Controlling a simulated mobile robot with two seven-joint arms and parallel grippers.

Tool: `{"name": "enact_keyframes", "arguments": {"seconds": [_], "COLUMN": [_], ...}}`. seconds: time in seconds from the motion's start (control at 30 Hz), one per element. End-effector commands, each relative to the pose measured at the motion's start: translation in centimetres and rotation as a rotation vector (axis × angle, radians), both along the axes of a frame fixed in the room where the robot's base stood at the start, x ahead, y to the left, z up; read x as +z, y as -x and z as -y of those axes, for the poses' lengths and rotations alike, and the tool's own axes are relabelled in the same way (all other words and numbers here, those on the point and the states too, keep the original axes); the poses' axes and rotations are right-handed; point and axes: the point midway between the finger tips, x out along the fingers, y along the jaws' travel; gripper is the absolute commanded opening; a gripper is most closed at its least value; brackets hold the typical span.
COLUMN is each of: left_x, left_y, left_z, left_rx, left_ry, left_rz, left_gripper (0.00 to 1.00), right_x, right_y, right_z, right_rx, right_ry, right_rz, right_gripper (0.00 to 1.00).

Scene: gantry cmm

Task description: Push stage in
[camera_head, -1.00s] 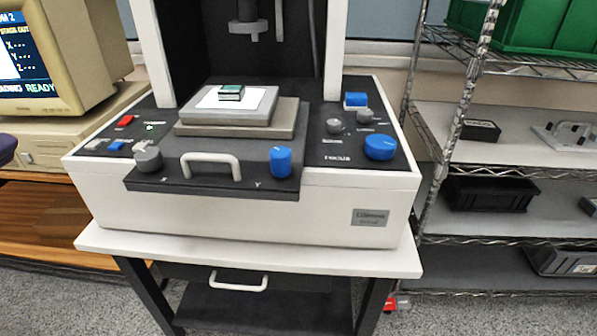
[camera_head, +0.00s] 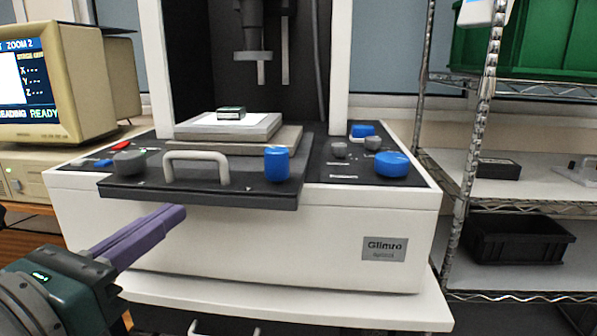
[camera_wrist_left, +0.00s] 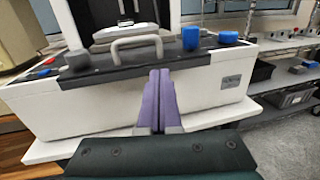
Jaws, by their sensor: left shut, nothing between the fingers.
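The stage (camera_head: 215,190) is a dark plate that juts out over the front of the white machine. It carries a light handle (camera_head: 197,168), a grey knob (camera_head: 129,164) and a blue knob (camera_head: 276,164). My left gripper (camera_head: 176,213), with purple fingers, is shut and empty. It is in front of the machine, below the stage's front edge. My right gripper is not in view.
A monitor (camera_head: 60,85) stands at the left. A wire shelf rack with a black bin (camera_head: 520,238) and green bins (camera_head: 520,40) stands at the right. The machine sits on a white table (camera_head: 300,298). The probe column (camera_head: 253,60) hangs above the stage.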

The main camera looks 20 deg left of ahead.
Motion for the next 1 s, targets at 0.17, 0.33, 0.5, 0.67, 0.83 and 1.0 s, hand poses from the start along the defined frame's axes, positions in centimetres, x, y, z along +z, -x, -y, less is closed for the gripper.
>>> {"name": "enact_keyframes", "arguments": {"seconds": [0.17, 0.33, 0.5, 0.67, 0.83, 1.0], "left_x": [0.3, 0.2, 0.0, 0.0, 0.0, 0.0], "left_y": [-3.7, -6.6, -8.3, -8.9, -8.9, -8.9], "left_z": [-0.2, -0.3, -0.3, -0.3, -0.3, -0.4], "left_rx": [0.001, 0.001, 0.001, 0.001, 0.001, 0.001], "left_ry": [0.0, 0.001, 0.002, 0.002, 0.002, 0.002], "left_rz": [0.003, 0.002, 0.001, 0.0, 0.0, 0.0], "left_gripper": [0.0, 0.0, 0.0, 0.0, 0.0, 0.0], "right_x": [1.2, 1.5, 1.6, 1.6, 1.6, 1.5], "right_y": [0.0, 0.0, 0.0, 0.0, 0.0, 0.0], "right_z": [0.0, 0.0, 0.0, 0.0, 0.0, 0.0], "right_rx": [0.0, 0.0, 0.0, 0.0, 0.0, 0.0], "right_ry": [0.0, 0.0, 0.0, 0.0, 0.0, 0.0], "right_rz": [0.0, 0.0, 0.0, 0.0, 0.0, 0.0], "right_gripper": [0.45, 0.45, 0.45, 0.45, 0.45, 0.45]}}
